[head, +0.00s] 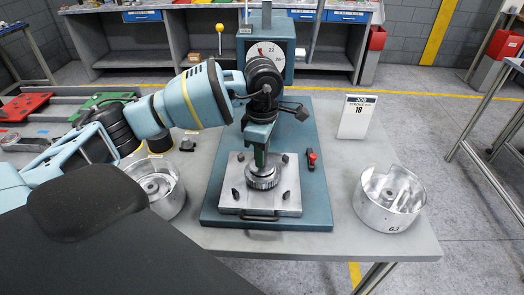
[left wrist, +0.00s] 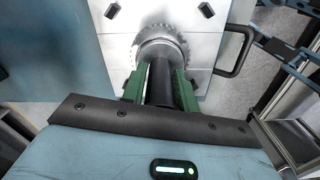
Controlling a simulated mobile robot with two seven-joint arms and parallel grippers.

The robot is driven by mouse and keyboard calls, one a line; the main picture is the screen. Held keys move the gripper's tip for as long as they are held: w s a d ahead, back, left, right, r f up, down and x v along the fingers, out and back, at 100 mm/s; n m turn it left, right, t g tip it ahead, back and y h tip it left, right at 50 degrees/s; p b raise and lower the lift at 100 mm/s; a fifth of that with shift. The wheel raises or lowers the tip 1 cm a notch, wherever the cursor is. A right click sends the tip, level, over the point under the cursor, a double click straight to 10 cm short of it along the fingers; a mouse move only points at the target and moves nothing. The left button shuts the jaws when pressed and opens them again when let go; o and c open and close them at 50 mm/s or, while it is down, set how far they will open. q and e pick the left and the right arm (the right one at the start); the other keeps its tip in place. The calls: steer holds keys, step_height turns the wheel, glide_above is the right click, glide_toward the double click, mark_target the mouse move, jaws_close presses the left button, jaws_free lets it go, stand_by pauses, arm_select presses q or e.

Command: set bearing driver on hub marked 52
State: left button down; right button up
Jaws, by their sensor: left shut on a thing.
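My left gripper (head: 261,157) points down over the steel plate on the blue-green press base, its green fingers shut on a dark cylinder, likely the bearing driver (left wrist: 162,84). Directly below the fingers is a round toothed metal part (head: 263,180); it also shows in the left wrist view (left wrist: 161,44). The cylinder's lower end meets or overlaps this part in view; I cannot tell whether they touch. A silver hub marked 63 (head: 392,222) stands at the right. Another silver hub (head: 172,203) stands at the left, partly covered, its number unreadable. No 52 is readable. My right gripper is not in view.
The plate (head: 284,208) has several dark clamps and a front handle. A red-handled lever (head: 312,160) is right of it. A press head with a dial (head: 283,52) stands behind. A white job card (head: 357,117) stands at the right. Red and green trays (head: 22,107) lie at the left.

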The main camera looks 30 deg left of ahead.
arm_select(q)
steer(key=shift+f, duration=0.2)
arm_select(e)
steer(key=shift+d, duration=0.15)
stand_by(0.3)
arm_select(q)
steer(key=c, duration=1)
jaws_free()
steer(key=shift+c, duration=0.2)
steer(key=shift+o, duration=0.2)
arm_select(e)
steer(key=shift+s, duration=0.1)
arm_select(q)
steer(key=shift+f, duration=0.1)
steer(key=shift+r+p, duration=0.65)
steer(key=shift+r, duration=1.4)
steer(key=shift+r+p, duration=0.75)
steer(key=shift+r, duration=1.75)
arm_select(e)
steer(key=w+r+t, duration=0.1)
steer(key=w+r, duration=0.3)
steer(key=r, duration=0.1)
